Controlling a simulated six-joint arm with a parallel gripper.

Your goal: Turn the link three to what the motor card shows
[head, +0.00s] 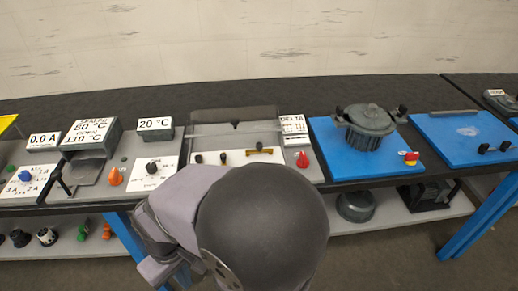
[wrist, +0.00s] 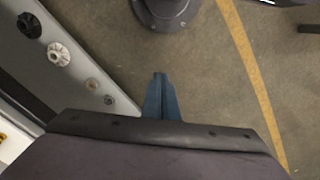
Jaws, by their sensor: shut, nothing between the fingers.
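The motor card (head: 293,125) stands at the right back of the middle panel and reads DELTA; its smaller print is too small to read. On the white strip (head: 237,158) in front are two small dark upright links (head: 210,158) and, to their right, a brass-coloured bar (head: 260,151) lying roughly left to right. Which one is link three I cannot tell for sure. My gripper (wrist: 160,80) shows in the wrist view as blue-grey fingers, shut and empty, over the floor. In the head view my arm hides it, and it is away from the links.
A red knob (head: 303,160) sits right of the links. A dark dial (head: 152,168) and an orange knob (head: 115,176) are to the left. A blue board (head: 350,165) carries a grey pot (head: 369,125). A lower shelf (wrist: 60,60) with small parts lies left in the wrist view.

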